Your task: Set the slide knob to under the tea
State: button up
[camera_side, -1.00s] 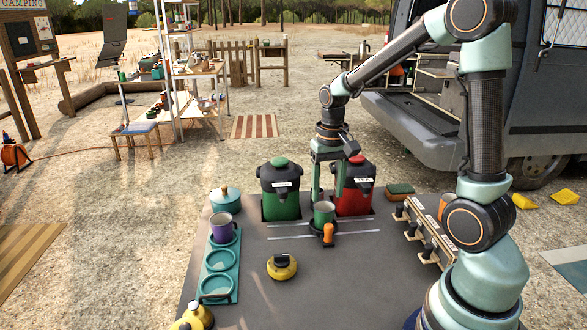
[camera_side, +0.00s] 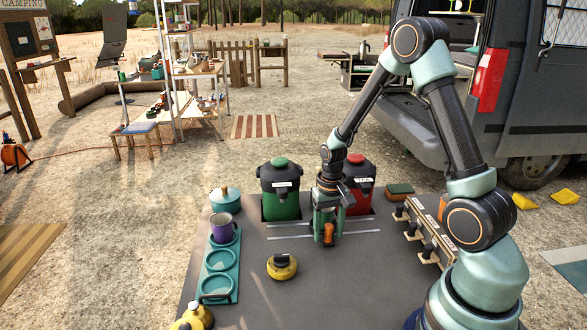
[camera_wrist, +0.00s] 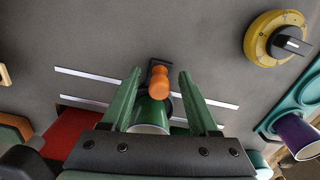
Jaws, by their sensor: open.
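The orange slide knob (camera_side: 329,232) stands on a carriage on two pale rails (camera_side: 287,237). A green cup (camera_wrist: 151,113) sits on the carriage behind the knob, mostly hidden in the side view. The red dispenser (camera_side: 364,197) stands behind the rails on the right; its white label seems to read TEA. The green dispenser (camera_side: 283,204) stands to its left, its label too small to read. The carriage is between the two, nearer the red one. My gripper (camera_side: 326,238) is low and open, its green fingers on either side of the cup and knob (camera_wrist: 159,82), with gaps showing.
A yellow round dial (camera_side: 282,268) with a black handle lies in front of the rails. A teal rack (camera_side: 220,262) with a purple mug (camera_side: 222,228) and a teal pot (camera_side: 226,200) stand left. Black levers (camera_side: 411,228) line the right edge. A sponge (camera_side: 399,192) lies behind them.

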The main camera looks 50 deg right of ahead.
jog(key=shift+f, duration=0.2)
grip_shut()
jog(key=shift+r, duration=0.1)
dwell(1.3)
